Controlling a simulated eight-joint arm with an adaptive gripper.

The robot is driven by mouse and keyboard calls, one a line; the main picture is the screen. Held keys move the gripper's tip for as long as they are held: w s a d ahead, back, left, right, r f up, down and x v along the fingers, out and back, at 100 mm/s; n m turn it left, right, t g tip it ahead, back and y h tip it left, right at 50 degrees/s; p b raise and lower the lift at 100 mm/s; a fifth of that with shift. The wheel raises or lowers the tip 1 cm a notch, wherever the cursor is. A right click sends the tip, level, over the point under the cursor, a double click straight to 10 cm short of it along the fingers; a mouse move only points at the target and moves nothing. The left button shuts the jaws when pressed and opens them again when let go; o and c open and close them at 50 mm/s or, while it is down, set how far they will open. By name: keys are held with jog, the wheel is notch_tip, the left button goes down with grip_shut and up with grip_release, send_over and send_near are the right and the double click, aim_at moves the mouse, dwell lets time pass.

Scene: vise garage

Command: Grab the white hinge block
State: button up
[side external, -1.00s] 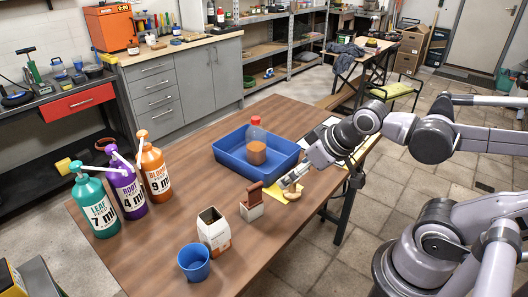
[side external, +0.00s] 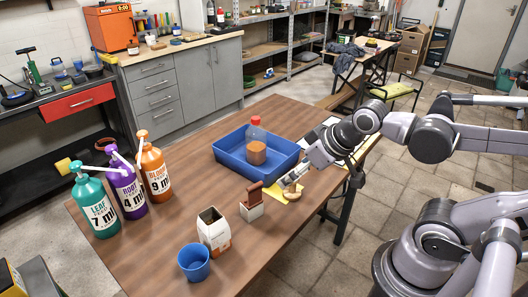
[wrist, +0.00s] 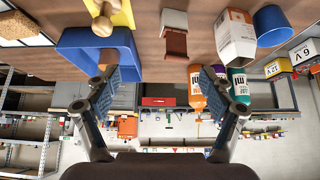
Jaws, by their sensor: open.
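The white hinge block (side external: 251,210) stands on the wooden table with a reddish-brown upright piece (side external: 254,193) on top. In the wrist view the white block (wrist: 174,19) is at the top centre, its brown piece pointing down the picture. My gripper (side external: 295,179) is just right of and behind the block in the side view, apart from it. In the wrist view my gripper (wrist: 161,78) has its two fingers spread wide with nothing between them.
A yellow piece with wooden knobs (side external: 291,195) lies close under my gripper. A blue tray (side external: 226,155) holding a red-capped bottle (side external: 257,150) is behind. A white carton (side external: 214,234), a blue cup (side external: 194,263) and spray bottles (side external: 127,187) stand to the left.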

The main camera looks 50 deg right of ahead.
jog(key=shift+c, duration=0.7)
jog(key=m+g, duration=0.7)
jog(key=m, duration=1.3)
send_near(252, 202)
jog(key=w+d+f, duration=0.1)
jog(key=w+d, duration=0.1)
jog(key=f, duration=0.4)
jog(key=shift+w+a+f, duration=0.15)
jog(key=shift+a+f, duration=0.05)
jog(key=shift+f, duration=0.2)
jog(key=shift+s+f, duration=0.2)
jog(key=shift+f, duration=2.95)
grip_shut()
